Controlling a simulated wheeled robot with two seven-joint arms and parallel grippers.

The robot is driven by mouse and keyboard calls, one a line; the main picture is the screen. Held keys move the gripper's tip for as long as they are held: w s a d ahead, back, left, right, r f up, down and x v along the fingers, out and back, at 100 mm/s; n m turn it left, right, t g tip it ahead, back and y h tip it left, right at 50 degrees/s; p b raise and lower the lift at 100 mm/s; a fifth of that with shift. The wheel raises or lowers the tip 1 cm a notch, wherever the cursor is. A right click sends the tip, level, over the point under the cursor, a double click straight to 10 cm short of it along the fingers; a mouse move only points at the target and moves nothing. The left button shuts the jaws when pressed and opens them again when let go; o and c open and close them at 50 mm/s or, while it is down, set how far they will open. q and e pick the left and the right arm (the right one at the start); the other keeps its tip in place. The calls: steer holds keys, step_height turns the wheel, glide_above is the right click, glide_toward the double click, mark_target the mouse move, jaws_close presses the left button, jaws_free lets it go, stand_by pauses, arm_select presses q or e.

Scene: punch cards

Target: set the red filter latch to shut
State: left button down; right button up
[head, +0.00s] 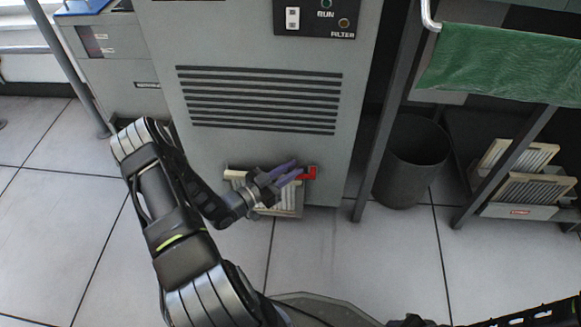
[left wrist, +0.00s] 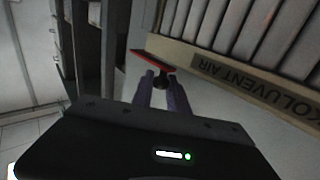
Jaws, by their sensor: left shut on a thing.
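The red filter latch (head: 307,173) is low on the front of the grey cabinet (head: 260,145), at the right end of the filter opening. A pleated filter (head: 285,198) with a pale frame sits in that opening. My left gripper (head: 292,172), with purple fingers, is shut on the latch. In the left wrist view the fingers (left wrist: 163,88) meet at the red latch (left wrist: 150,60), beside the filter frame (left wrist: 235,78) lettered "KOLUVENT AIR". The fingers and wrist hide part of the latch and filter. My right gripper is not clearly in view.
A dark bin (head: 412,160) stands right of the cabinet. Further right, spare filters (head: 525,188) sit under a rack with a green cloth (head: 500,65). A panel marked RUN and FILTER (head: 315,18) is above. The floor in front is clear.

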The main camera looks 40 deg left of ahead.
arm_select(q)
steer(key=shift+a, duration=0.1)
steer(key=c, duration=1.4)
jaws_free()
steer(key=shift+o, duration=0.2)
steer(key=p+v, duration=0.2)
steer(key=v, duration=0.5)
steer(key=shift+s, duration=0.3)
steer(key=shift+a, duration=0.1)
